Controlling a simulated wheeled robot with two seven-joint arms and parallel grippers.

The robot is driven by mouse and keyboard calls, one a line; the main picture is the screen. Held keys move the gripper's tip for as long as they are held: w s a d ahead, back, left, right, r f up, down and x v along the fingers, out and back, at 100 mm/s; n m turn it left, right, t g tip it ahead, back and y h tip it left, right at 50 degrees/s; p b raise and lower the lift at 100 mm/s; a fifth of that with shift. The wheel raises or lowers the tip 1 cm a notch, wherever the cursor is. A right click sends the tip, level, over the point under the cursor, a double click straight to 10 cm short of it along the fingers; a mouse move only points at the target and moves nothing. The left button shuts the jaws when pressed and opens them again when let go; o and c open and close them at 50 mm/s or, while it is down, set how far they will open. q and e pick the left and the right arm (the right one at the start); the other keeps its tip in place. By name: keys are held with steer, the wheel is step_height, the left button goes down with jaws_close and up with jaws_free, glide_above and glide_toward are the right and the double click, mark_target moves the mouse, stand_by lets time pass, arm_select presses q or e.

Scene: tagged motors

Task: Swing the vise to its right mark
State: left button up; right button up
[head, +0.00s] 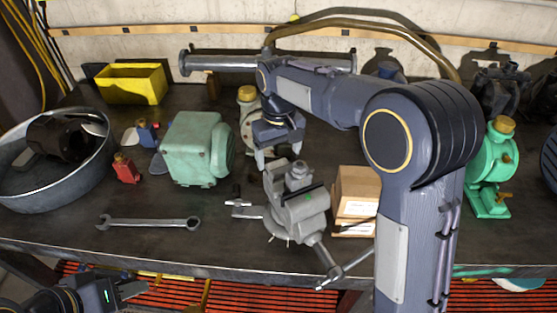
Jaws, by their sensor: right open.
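The grey vise (302,212) stands near the front of the dark workbench, right of the middle. A long bar crosses the end of its screw at the lower right. My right gripper (280,157) is open, its fingers pointing down just above and behind the vise's upper left part. No gap between the fingers and the vise can be judged. My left gripper (130,290) is low at the left, in front of the bench edge and away from the vise; whether its fingers are parted is unclear. I cannot make out a right mark for the vise.
Cardboard boxes (356,196) stand close right of the vise. A wrench (148,223) lies to its left, near a green motor (193,150). A round metal tub (50,190) and yellow bin (132,84) are further left. A green pump (490,165) stands right of my arm.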

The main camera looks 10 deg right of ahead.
step_height(320, 180, up, 5)
steer(key=shift+r, duration=0.15)
stand_by(0.5)
